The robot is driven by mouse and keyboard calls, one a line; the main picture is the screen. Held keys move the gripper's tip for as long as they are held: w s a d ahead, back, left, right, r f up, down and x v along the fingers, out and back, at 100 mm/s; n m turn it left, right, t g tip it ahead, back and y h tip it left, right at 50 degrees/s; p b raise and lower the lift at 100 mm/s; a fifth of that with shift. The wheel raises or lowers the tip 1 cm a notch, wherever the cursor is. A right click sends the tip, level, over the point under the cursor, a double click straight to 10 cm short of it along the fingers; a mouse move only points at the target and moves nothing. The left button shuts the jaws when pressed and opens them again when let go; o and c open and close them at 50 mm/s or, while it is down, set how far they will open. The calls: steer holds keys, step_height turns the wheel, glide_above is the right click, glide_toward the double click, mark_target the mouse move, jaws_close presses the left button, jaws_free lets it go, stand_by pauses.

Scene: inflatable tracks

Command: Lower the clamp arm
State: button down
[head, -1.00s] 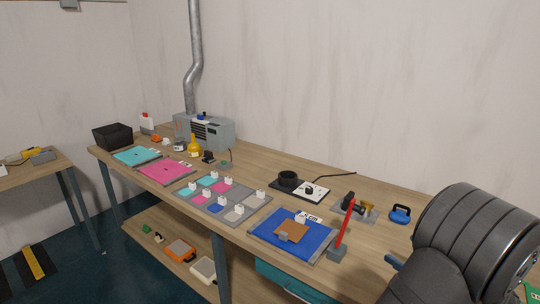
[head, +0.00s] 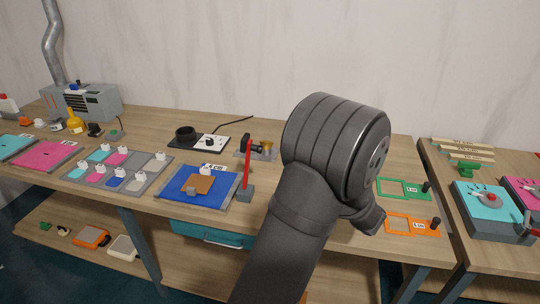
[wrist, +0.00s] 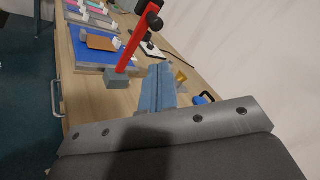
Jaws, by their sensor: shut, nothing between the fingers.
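The clamp arm (head: 247,160) is a red bar with a dark end. It stands raised, nearly upright, from a small grey base (head: 245,194) at the right edge of the blue board (head: 181,197). In the wrist view the red clamp arm (wrist: 136,38) rises above its grey base (wrist: 117,81), just left of my gripper (wrist: 160,70). My gripper's fingers are shut and empty, and appear apart from the clamp arm. In the head view my own arm hides the gripper.
A brown piece (head: 198,185) lies on the blue board. Behind the clamp stand a brass-coloured part (head: 267,147) and a white control plate (head: 211,141) with a cable. A blue handle (wrist: 204,98) is near my gripper. Green (head: 404,188) and orange (head: 413,224) frames lie at right.

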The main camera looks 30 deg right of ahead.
steer(key=n+h, duration=0.2)
steer(key=n, duration=0.1)
steer(key=s+a+n+t+h, duration=0.1)
steer(key=n+h, duration=0.1)
steer(key=shift+d, duration=0.1)
stand_by(0.5)
steer(key=w+a+r, duration=0.1)
steer(key=w+a, duration=0.1)
steer(key=w, duration=1)
steer(key=shift+w+a+r, duration=0.25)
steer(key=shift+w+a, duration=0.1)
steer(key=shift+a, duration=0.05)
steer(key=shift+a+r+n, duration=0.1)
steer(key=shift+n, duration=0.2)
